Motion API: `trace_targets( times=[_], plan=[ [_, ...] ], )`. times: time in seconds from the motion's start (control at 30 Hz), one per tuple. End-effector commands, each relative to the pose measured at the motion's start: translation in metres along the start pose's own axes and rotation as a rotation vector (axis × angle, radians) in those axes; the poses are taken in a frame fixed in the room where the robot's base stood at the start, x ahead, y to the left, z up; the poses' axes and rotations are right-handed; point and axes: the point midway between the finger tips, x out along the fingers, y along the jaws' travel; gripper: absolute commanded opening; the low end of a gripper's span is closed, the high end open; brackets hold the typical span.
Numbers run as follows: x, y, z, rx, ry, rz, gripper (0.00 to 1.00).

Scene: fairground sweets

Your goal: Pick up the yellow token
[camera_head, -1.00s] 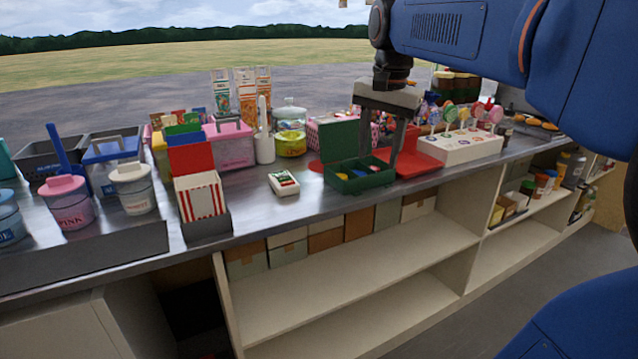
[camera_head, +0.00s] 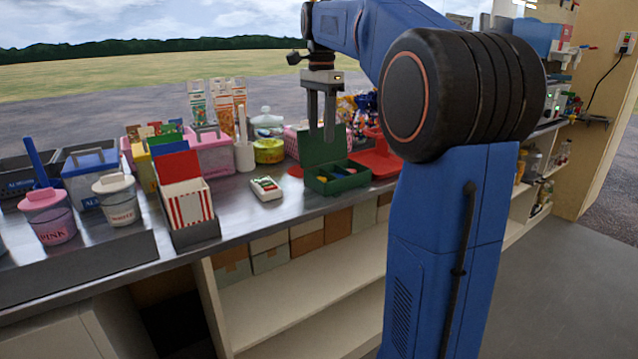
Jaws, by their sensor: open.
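The green box (camera_head: 340,186) stands open on the counter, its lid raised at the back. Inside its left part is a small yellow patch (camera_head: 322,179) that looks like the yellow token; its shape is too small to make out. A red bit (camera_head: 351,171) shows in the same box. My gripper (camera_head: 321,135) is open and empty, pointing down. Its fingers hang above the box, in front of the raised lid in the picture, apart from the yellow patch.
A white packet (camera_head: 266,188) lies just left of the box. A red open case (camera_head: 378,163) stands close on its right. A striped red-and-white carton (camera_head: 188,207), pails and bins fill the left. Bare counter (camera_head: 240,215) lies in front of the packet.

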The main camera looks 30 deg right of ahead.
Motion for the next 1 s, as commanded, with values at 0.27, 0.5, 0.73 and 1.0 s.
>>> trace_targets(
  times=[0.27,0.5,0.73,1.0],
  plan=[
    [0.05,0.001,0.0,-0.001,-0.001,0.002,0.48],
    [0.076,0.0,0.0,-0.001,0.0,0.0,0.48],
    [0.092,-0.002,-0.001,-0.001,0.0,0.001,0.48],
    [0.126,-0.004,-0.002,-0.001,0.0,0.001,0.48]
  ],
)
